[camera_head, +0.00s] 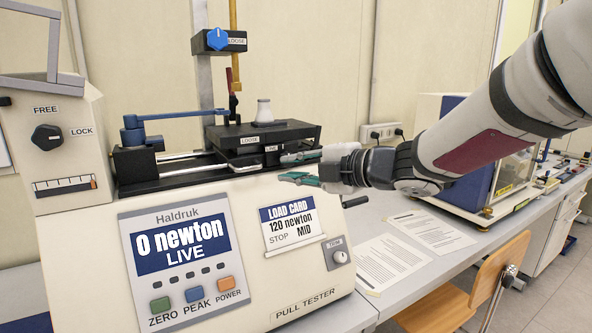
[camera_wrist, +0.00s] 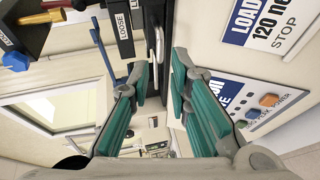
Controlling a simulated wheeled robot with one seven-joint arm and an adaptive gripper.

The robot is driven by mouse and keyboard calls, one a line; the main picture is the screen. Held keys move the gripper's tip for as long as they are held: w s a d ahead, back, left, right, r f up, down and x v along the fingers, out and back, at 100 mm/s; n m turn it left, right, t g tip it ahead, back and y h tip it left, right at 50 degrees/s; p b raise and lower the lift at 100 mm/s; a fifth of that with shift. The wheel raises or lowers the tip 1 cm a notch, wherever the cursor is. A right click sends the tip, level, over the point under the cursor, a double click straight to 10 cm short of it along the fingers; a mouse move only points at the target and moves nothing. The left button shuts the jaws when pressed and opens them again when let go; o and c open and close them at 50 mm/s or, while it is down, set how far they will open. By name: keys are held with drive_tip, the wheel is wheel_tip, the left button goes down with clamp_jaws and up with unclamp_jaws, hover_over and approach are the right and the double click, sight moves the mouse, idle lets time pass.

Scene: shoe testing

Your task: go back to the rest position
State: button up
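The tester's screen (camera_head: 182,245) reads "0 newton LIVE". Its load card (camera_head: 291,224) reads "120 newton, STOP, MID". No rest position is marked in view.
A blue handle (camera_head: 170,116) and an upright post with a blue knob (camera_head: 217,39) rise from the tester. Printed sheets (camera_head: 392,262) lie on the grey bench to the right. A wooden chair (camera_head: 500,262) stands in front. A cased blue-and-white machine (camera_head: 480,185) is behind my arm.

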drive_tip(key=s+d+r+m+t+h, duration=0.1)
drive_tip(key=s+d+m+t+h, duration=0.15)
drive_tip(key=d+m+h, duration=0.5)
drive_tip(key=s+d+r+m+t+h, duration=0.25)
drive_tip(key=d+m+h, duration=0.25)
drive_tip(key=d+m, duration=0.6)
drive_tip(key=s+d+f+m+g, duration=0.2)
drive_tip(key=s+f+m+g, duration=0.1)
drive_tip(key=s, duration=0.5)
drive_tip(key=s+d+f+m+g, duration=0.1)
drive_tip(key=s+f+m+g, duration=0.1)
drive_tip(key=s+f, duration=0.3)
drive_tip(key=s+d+f+m+g, duration=0.2)
drive_tip(key=s+f+m+g, duration=0.1)
drive_tip(key=s, duration=1)
drive_tip(key=shift+s+d+f+m+g, duration=0.15)
drive_tip(key=shift+d+f+m+g, duration=0.2)
drive_tip(key=shift+f+m, duration=0.35)
